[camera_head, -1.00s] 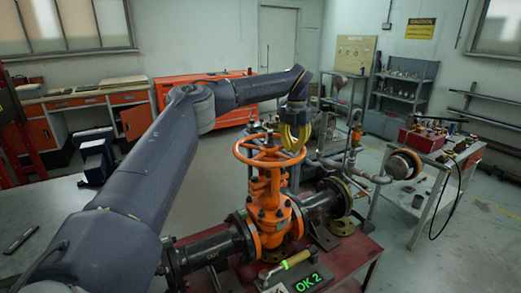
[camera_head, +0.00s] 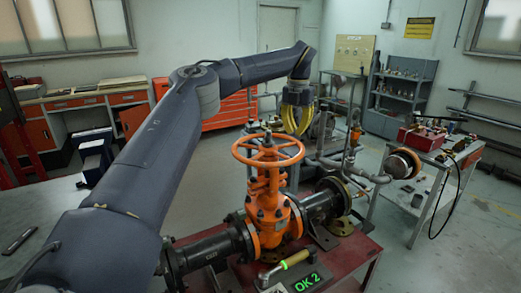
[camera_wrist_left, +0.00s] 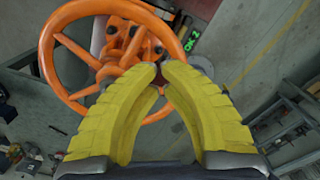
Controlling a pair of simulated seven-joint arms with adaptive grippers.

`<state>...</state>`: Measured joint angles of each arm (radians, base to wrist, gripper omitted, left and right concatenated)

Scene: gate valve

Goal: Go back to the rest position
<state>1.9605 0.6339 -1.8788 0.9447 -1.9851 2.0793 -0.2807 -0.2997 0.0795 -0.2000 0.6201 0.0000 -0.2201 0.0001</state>
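The orange gate valve (camera_head: 268,205) stands upright in a dark pipe run on the red bench, with its orange handwheel (camera_head: 246,155) on top. My left gripper (camera_head: 298,136) has yellow fingers pointing down, above and behind the wheel's right rim in the head view. In the left wrist view the handwheel (camera_wrist_left: 62,82) lies beyond the fingers, and the fingertips (camera_wrist_left: 160,72) come together with nothing between them. The gripper looks shut and empty, apart from the wheel. My right gripper is in neither view.
A wrench-like tool with a yellow-green handle (camera_head: 296,258) lies by a display reading "OK 2" (camera_head: 307,283) at the bench front. Pipework and a side table with a red box (camera_head: 420,138) stand right. A grey table (camera_head: 40,215) is at left.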

